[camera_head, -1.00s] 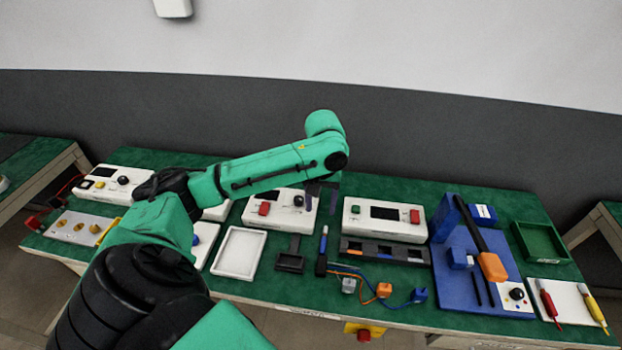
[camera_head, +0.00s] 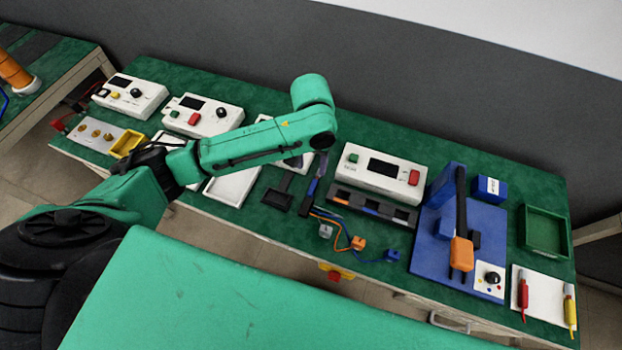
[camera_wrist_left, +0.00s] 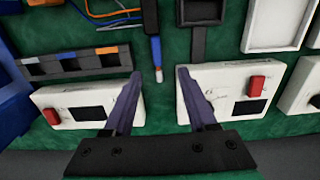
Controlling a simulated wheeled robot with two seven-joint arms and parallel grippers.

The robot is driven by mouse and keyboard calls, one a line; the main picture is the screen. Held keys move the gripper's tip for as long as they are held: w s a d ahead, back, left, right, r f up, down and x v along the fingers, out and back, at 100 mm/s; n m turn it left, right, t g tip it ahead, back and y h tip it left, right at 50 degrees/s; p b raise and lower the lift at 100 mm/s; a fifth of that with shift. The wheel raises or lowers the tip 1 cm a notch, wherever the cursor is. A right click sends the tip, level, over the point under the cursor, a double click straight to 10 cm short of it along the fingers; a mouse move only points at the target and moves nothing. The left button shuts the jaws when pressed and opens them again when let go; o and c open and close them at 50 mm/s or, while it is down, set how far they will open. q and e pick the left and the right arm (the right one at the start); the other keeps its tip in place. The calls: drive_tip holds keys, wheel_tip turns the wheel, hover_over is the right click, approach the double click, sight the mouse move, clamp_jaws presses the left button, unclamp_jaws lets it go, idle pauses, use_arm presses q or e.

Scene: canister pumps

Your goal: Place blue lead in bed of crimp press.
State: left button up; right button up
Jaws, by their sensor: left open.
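The blue lead (camera_head: 312,187) stands as a blue stick in a black holder (camera_head: 305,205) at the middle of the bench. In the left wrist view, the blue lead (camera_wrist_left: 156,50) has a pale tip pointing toward the gap between my fingers. My left gripper (camera_head: 322,166) is open; in the wrist view its fingertips (camera_wrist_left: 158,76) lie either side of the tip's line, with nothing gripped. The crimp press (camera_head: 435,245) is a blue base with a black lever and orange handle, to the right. Its bed is hard to make out. My right gripper is out of view.
Loose wires with grey, orange and blue plugs (camera_head: 392,255) lie in front of the holder. A black slotted rack (camera_head: 370,207) and a white box (camera_head: 383,171) stand between holder and press. A green tray (camera_head: 545,230) is at far right.

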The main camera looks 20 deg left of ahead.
sight(314, 185)
use_arm(q)
drive_tip(key=f, duration=0.6)
drive_tip(key=f+p, duration=0.1)
drive_tip(key=f, duration=0.2)
drive_tip(key=shift+w+d+f, duration=0.15)
drive_tip(key=shift+d+f, duration=0.05)
drive_tip(key=shift+d, duration=0.05)
clamp_jaws()
